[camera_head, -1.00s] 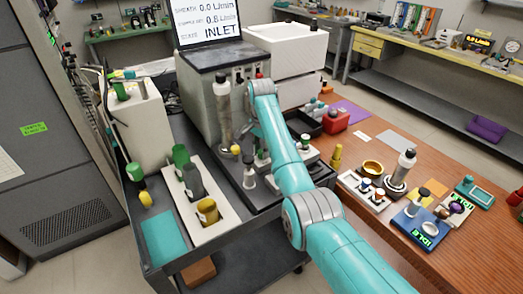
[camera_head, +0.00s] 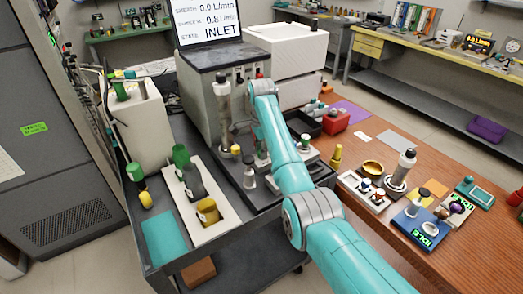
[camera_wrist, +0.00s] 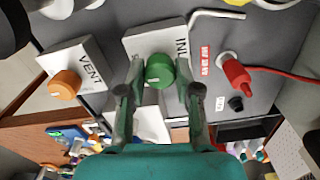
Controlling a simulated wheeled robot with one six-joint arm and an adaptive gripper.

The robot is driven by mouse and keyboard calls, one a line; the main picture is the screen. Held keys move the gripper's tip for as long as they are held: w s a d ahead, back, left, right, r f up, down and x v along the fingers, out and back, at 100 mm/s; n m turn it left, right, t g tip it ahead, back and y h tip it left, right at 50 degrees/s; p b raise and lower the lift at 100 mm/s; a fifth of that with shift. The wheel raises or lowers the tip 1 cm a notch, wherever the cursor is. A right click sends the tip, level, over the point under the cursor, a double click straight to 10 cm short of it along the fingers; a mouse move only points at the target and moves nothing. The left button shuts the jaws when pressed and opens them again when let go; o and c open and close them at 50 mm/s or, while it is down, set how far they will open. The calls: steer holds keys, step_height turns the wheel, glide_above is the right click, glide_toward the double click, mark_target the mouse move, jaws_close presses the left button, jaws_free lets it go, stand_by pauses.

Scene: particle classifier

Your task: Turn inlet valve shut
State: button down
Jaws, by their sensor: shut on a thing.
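The inlet valve is a round green knob (camera_wrist: 160,71) on a light plate with a partly hidden label reading "INL". A pale line marks its face. My gripper (camera_wrist: 160,82) has one finger on each side of the knob and is shut on it. An orange knob (camera_wrist: 64,85) on a plate marked "VENT" is to the left, apart from my fingers. In the head view my arm reaches to the front of the grey classifier (camera_head: 205,88) and hides the inlet knob. The screen (camera_head: 208,22) reads "INLET" on its bottom line.
A red plug (camera_wrist: 236,72) with a red cable is right of the inlet plate, with a pale bent tube (camera_wrist: 217,15) above. A dark cart (camera_head: 222,245) holds several bottles on a white tray (camera_head: 208,232). The wooden bench (camera_head: 462,250) on the right carries small instruments.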

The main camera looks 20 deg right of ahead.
steer(key=c, duration=0.8)
jaws_free()
steer(key=shift+r, duration=3.75)
